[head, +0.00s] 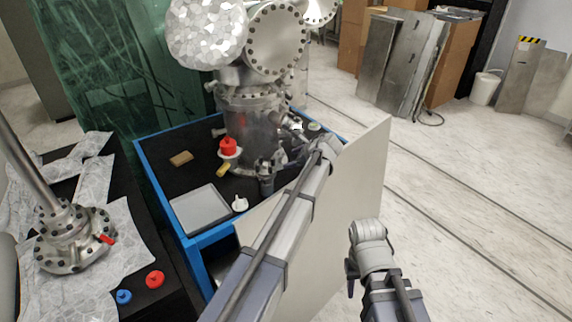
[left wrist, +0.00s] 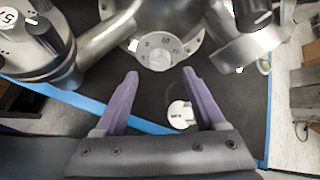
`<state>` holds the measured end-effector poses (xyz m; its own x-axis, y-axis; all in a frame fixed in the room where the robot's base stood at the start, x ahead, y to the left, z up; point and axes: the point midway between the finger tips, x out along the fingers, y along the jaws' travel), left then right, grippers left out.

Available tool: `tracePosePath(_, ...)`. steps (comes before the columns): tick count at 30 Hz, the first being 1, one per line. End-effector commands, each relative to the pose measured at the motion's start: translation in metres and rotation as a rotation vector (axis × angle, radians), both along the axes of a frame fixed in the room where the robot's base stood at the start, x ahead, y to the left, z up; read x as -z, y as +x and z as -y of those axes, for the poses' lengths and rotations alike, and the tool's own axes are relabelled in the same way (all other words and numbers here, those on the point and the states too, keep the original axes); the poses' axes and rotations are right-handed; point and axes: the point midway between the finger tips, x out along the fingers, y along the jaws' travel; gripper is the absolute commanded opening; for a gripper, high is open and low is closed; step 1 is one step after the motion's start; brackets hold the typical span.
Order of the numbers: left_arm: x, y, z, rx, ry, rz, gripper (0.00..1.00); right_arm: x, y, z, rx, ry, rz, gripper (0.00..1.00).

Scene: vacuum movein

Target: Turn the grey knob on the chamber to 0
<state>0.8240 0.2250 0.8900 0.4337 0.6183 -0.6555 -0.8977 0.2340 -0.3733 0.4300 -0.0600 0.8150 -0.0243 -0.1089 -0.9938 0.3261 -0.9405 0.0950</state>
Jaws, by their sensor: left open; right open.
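The metal chamber (head: 252,122) stands on the blue-edged black bench. In the left wrist view a round grey knob (left wrist: 158,53) with number marks on its face sits on the chamber at the top middle. My left gripper (left wrist: 160,74) is open and empty, its two purple fingers pointing at the knob, one to each side below it, apart from it. In the head view my left gripper (head: 297,154) is at the chamber's right side, mostly hidden by my arm, and the knob cannot be made out. My right gripper (head: 351,276) is at the lower right, away from the chamber.
Black knobs (left wrist: 45,34) flank the grey knob, left and right. A white round piece (left wrist: 181,113) lies below. The bench (head: 145,168) holds a grey tray (head: 200,208) and a red-capped part (head: 228,148). A pale panel (head: 365,185) stands at the bench's right side.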

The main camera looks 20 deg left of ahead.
Motion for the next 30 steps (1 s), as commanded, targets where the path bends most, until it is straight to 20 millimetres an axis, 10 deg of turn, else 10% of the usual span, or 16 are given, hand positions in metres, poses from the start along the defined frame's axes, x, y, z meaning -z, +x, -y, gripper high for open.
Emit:
tracePosePath(18, 0.034, 0.022, -0.032, -0.001, 0.000, 0.001, 0.72, 0.034, 0.000, 0.000, -0.001, 0.000, 0.000, 0.42)
tracePosePath(30, 0.034, 0.022, -0.031, -0.001, -0.001, 0.000, 0.28, 0.034, 0.000, 0.000, -0.001, 0.000, 0.000, 0.42)
